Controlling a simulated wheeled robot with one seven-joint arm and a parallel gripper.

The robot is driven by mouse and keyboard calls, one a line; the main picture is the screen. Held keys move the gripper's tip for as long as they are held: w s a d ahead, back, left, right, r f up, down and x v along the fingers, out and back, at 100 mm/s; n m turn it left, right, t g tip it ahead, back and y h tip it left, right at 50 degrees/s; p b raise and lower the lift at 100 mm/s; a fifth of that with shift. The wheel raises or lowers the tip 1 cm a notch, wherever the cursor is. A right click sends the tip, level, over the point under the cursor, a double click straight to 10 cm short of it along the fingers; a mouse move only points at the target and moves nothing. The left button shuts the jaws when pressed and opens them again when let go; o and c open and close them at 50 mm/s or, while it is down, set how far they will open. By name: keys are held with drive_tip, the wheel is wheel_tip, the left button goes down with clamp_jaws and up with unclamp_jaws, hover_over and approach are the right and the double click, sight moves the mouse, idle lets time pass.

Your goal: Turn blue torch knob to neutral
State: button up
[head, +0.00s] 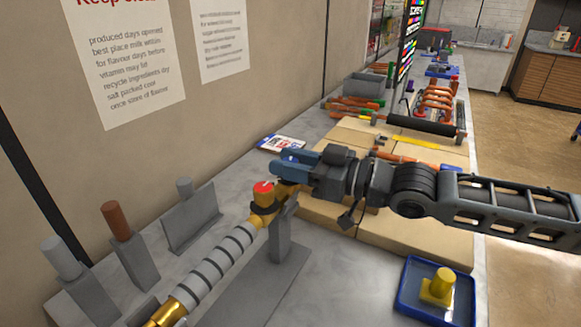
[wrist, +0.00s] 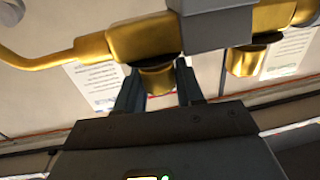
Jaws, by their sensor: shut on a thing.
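The brass torch (head: 230,245) with grey ridged rings lies tilted on a grey stand (head: 287,235). Its red-topped knob (head: 264,188) faces up, clear of my gripper. My gripper (head: 281,167) reaches in from the right at the torch's far end, and its fingers hide the blue knob's colour in the head view. In the wrist view, my gripper (wrist: 158,80) has a finger on each side of a brass knob (wrist: 157,79), closed on it. I take this as the blue torch knob, though no blue shows there. The second brass knob (wrist: 246,61) is to the right, untouched.
Grey holders with rods (head: 118,225) stand at the left by the wall. A blue tray (head: 408,300) with a yellow part (head: 440,287) lies at the front right. Cardboard boxes (head: 400,235) lie beneath my arm. A leaflet (head: 282,143) lies behind the gripper.

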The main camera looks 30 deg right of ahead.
drive_tip(key=shift+r+n+g+y+p, duration=0.1)
drive_tip(key=shift+n+g+y+p, duration=0.55)
drive_tip(key=shift+n+g+y, duration=1.2)
drive_tip(key=n+g, duration=0.1)
drive_tip(key=g, duration=0.1)
drive_tip(key=n+g+y+p, duration=0.1)
drive_tip(key=shift+w+g+y, duration=0.1)
drive_tip(key=shift+g+y, duration=0.15)
drive_tip(key=shift+g, duration=0.1)
drive_tip(key=n+g, duration=0.1)
drive_tip(key=g, duration=0.1)
drive_tip(key=n+g+b, duration=0.1)
drive_tip(key=n+g, duration=0.1)
drive_tip(key=n+g+y, duration=0.1)
drive_tip(key=g, duration=0.1)
drive_tip(key=shift+f+n+g, duration=0.25)
drive_tip(key=shift+f+g, duration=0.1)
drive_tip(key=shift+g, duration=0.05)
drive_tip(key=shift+r+n+g+h+b, duration=0.1)
drive_tip(key=shift+n+g+h+b, duration=0.2)
drive_tip(key=shift+n+g+b, duration=1.65)
drive_tip(key=shift+r+g+p, duration=0.1)
drive_tip(key=shift+g+p, duration=0.45)
drive_tip(key=shift+g, duration=0.2)
drive_tip(key=o, duration=0.9)
drive_tip(key=shift+o, duration=0.2)
